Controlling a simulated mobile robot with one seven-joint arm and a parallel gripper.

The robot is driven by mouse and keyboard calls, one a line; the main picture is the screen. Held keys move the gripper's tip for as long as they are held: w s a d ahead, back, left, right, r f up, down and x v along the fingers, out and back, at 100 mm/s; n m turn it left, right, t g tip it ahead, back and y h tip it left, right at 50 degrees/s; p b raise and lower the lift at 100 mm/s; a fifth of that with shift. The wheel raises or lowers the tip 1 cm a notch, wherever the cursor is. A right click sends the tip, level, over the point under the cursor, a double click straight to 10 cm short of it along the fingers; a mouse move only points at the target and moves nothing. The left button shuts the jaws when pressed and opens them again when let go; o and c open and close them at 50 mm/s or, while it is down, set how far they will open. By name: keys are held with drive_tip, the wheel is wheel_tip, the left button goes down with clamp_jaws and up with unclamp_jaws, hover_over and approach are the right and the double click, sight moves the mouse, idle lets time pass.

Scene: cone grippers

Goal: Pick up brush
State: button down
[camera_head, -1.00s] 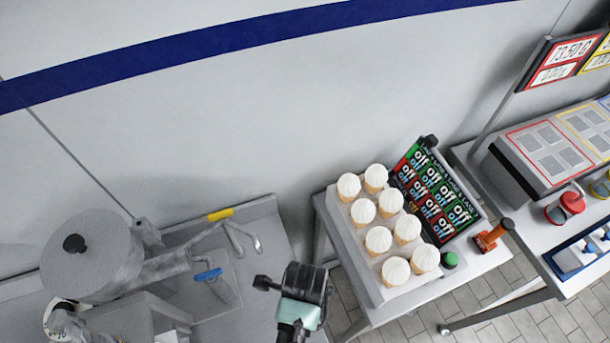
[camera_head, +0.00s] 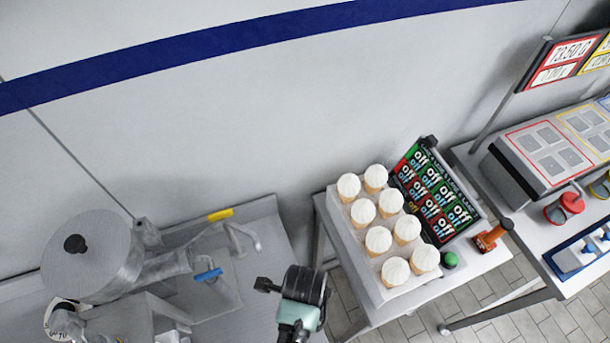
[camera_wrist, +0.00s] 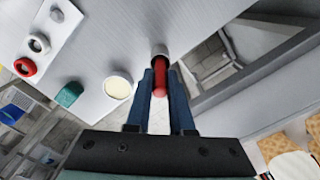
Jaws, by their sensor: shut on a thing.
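In the wrist view, my gripper (camera_wrist: 161,84) has its two blue fingers close together around a slim red piece with a rounded end. A grey collar (camera_wrist: 159,50) caps its far end. It looks like the handle of the brush (camera_wrist: 159,77), but no bristles show. The collar overlaps the pale grey surface in the picture; I cannot tell whether it touches it. In the head view, my dark wrist is at the lower middle, above the left steel table. The fingertips and brush cannot be made out there.
Right of my wrist stands a table with a grey holder (camera_head: 340,222) of several white-topped cones. A drum machine (camera_head: 92,262) stands left, near yellow (camera_head: 220,214) and blue (camera_head: 208,275) handles.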

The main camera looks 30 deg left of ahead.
wheel_tip(320, 180, up, 9)
drive_tip(key=shift+b, duration=0.7)
drive_tip(key=shift+r, duration=0.5)
